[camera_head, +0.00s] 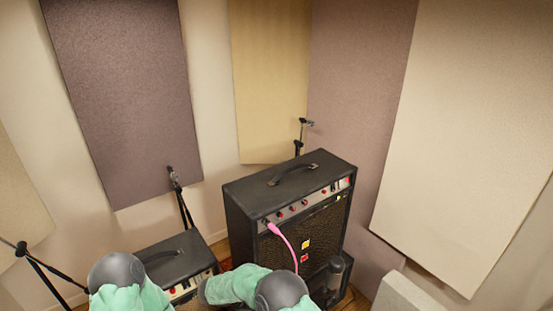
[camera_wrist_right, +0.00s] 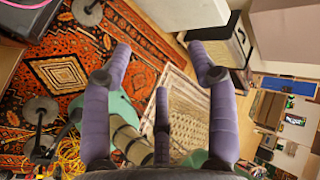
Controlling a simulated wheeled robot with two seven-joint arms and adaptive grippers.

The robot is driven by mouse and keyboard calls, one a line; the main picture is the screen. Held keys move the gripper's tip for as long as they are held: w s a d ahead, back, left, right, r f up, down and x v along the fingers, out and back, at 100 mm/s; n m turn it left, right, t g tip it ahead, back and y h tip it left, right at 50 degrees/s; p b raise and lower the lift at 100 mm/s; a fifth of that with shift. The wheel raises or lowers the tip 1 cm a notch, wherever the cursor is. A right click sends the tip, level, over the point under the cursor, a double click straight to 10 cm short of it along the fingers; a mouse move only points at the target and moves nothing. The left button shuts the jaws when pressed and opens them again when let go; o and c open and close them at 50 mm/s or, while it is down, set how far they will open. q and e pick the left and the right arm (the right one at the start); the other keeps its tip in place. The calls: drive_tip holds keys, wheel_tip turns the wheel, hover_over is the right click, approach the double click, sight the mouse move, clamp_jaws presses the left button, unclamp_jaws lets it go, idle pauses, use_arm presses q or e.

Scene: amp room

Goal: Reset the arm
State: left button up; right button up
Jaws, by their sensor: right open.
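My right gripper (camera_wrist_right: 160,62) shows in the right wrist view with its purple fingers spread apart. Nothing is between them, and a patterned rug lies beyond. In the head view only mint-green and dark grey parts of my arms show along the bottom edge. The right arm crosses in front of the lower part of the large amp. Neither gripper shows in the head view, and my left gripper is out of sight.
A large black amp (camera_head: 258,203) stands at centre right with a pink cable (camera_head: 285,243) at its front panel. A smaller amp (camera_head: 170,256) is to its left. Microphone stands (camera_head: 184,205) are close by. A red rug (camera_wrist_right: 70,60) and yellow cables (camera_wrist_right: 68,158) lie on the floor.

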drive_tip(key=s+d+f+m+g+y+b, duration=0.35)
drive_tip(key=s+f+m+y+b, duration=0.35)
drive_tip(key=s+f+m, duration=0.6)
drive_tip(key=s+d+f+m+g+y+b, duration=0.4)
drive_tip(key=s+f+m+b, duration=0.55)
drive_tip(key=f+m, duration=0.65)
drive_tip(key=s+d+f+m+t+y+b, duration=0.2)
drive_tip(key=s+d+f+m+t+b, duration=0.2)
drive_tip(key=m, duration=0.9)
drive_tip(key=shift+s+d+f+m+b, duration=0.45)
drive_tip(key=shift+d+f+b, duration=0.1)
drive_tip(key=shift+d, duration=0.2)
